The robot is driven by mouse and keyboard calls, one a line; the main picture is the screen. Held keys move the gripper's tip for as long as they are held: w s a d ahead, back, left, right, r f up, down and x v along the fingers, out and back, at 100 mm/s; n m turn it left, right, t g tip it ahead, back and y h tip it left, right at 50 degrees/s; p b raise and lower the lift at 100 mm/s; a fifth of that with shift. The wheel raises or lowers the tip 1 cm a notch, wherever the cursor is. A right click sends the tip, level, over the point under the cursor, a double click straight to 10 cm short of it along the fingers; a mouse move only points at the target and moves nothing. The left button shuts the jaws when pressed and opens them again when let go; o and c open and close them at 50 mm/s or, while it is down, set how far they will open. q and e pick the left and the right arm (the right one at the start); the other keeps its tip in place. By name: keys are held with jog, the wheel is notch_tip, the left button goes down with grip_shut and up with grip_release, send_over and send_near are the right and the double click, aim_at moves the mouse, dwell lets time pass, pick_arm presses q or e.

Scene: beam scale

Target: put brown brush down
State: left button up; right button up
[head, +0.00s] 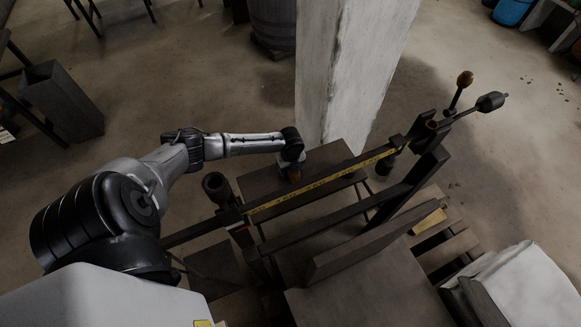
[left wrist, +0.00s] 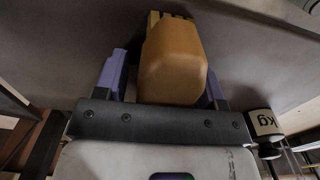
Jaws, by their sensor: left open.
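The brown brush (left wrist: 172,62) lies between the two purple-sided fingers of my left gripper (left wrist: 165,72) in the left wrist view. A gap shows between the left finger and the brush; the right finger is close beside it, and contact there is unclear. The gripper is open. In the head view my left gripper (head: 292,164) points down over the dark platform (head: 262,186) of the beam scale. A small brown bit of the brush (head: 295,175) shows under it. Whether the brush rests fully on the surface cannot be told. My right gripper is not in view.
The scale's beam with a yellow strip (head: 320,188) runs just right of the gripper. A dark cup-shaped part (head: 216,186) stands to the left. A pale pillar (head: 345,75) rises behind. A weight marked kg (left wrist: 265,122) shows in the left wrist view.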

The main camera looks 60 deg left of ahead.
pick_arm(q)
notch_tip(320, 180, up, 12)
jog(key=shift+r+p, duration=0.15)
jog(key=shift+p, duration=0.6)
dwell(0.6)
